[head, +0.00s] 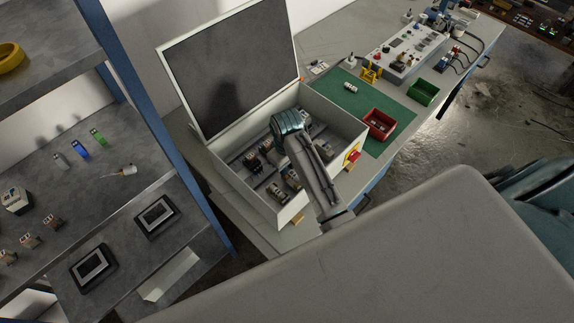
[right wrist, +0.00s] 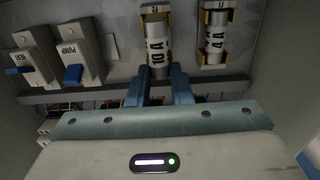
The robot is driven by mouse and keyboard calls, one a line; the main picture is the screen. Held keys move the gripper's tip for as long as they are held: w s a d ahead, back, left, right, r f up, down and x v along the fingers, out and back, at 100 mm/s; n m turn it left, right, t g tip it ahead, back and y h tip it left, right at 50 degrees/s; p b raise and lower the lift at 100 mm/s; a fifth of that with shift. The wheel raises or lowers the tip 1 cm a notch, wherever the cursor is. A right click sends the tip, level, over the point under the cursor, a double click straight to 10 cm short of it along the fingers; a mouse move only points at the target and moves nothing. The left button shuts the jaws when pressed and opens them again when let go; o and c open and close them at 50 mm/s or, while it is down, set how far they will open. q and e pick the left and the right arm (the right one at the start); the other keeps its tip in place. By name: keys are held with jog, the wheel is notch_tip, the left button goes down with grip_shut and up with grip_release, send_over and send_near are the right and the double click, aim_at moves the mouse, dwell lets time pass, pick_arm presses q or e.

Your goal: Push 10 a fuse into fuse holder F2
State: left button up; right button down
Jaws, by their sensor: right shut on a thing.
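In the right wrist view my right gripper (right wrist: 164,76) is shut on the white 10 A fuse (right wrist: 157,52), with its blue fingers at the fuse's near end. The fuse points away from me and its far end lies at the fuse holder F2 (right wrist: 154,9). I cannot tell whether the fuse is seated in its clips. In the head view my right arm reaches into the open cabinet (head: 237,190), and its fingers and the fuse are hidden there. My left gripper is not in view.
A second fuse (right wrist: 213,38) sits beside it on the right. Two switches, HEAT (right wrist: 30,58) and PUMP (right wrist: 76,52), stand on the left. The cabinet lid (head: 228,70) is raised. A red bin (head: 379,124) and a green bin (head: 424,92) stand on the bench.

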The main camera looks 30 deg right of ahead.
jog(key=shift+f, duration=0.5)
dwell(0.5)
